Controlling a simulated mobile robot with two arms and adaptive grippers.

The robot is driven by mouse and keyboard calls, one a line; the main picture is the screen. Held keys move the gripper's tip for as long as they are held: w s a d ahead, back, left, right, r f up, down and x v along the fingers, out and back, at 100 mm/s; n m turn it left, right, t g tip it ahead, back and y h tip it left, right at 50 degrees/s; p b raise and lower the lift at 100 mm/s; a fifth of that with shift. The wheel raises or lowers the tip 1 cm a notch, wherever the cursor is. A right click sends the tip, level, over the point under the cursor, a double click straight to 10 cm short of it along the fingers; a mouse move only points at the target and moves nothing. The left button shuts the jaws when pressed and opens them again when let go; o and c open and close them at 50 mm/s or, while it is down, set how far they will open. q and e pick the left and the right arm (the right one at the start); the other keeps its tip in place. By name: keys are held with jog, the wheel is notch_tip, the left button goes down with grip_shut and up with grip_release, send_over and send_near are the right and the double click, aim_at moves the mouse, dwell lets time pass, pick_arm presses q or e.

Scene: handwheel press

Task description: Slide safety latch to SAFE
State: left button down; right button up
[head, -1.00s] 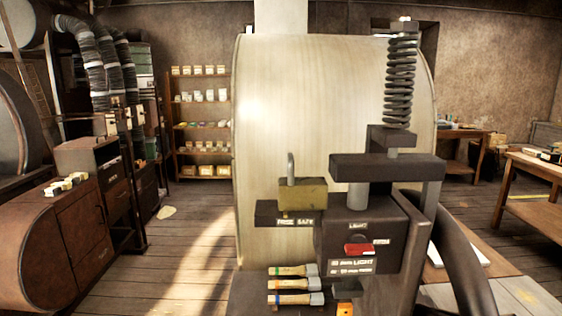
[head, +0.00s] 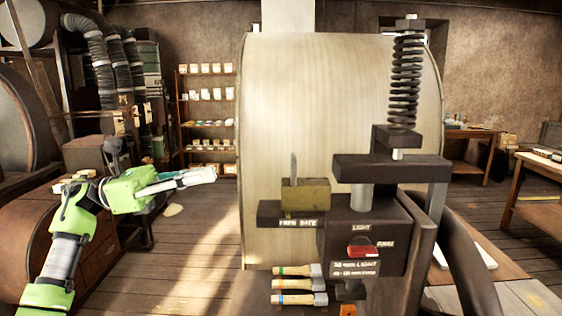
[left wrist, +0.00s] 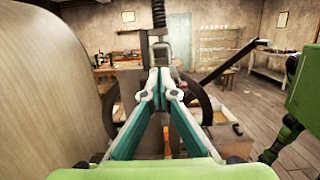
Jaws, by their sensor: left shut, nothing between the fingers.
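The safety latch is a brass-coloured block (head: 305,197) with an upright grey pin, on a dark bar (head: 268,214) on the left side of the press. The labels FREE and SAFE (head: 298,223) are on the bar below the block; I cannot tell which one it is set to. My left gripper (head: 212,174) is shut and empty, well left of the latch, apart from it and slightly higher in the picture. Its teal fingers meet at the tips in the left wrist view (left wrist: 158,80), pointing toward the press. My right gripper is not in view.
The press has a tall spring (head: 405,78), a dark arm (head: 390,168) and a red knob (head: 363,251). Several coloured-band handles (head: 295,285) lie below the latch. A large pale drum (head: 310,120) stands behind. The space between my left gripper and the latch looks clear.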

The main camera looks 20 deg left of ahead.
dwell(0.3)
pick_arm(q)
jog(key=p, duration=0.8)
send_near(291, 157)
jog(key=x, duration=0.5)
jog(key=shift+w+d, duration=0.1)
jog(key=shift+w, duration=0.2)
jog(key=shift+w+d, duration=0.2)
jog(key=shift+d, duration=0.5)
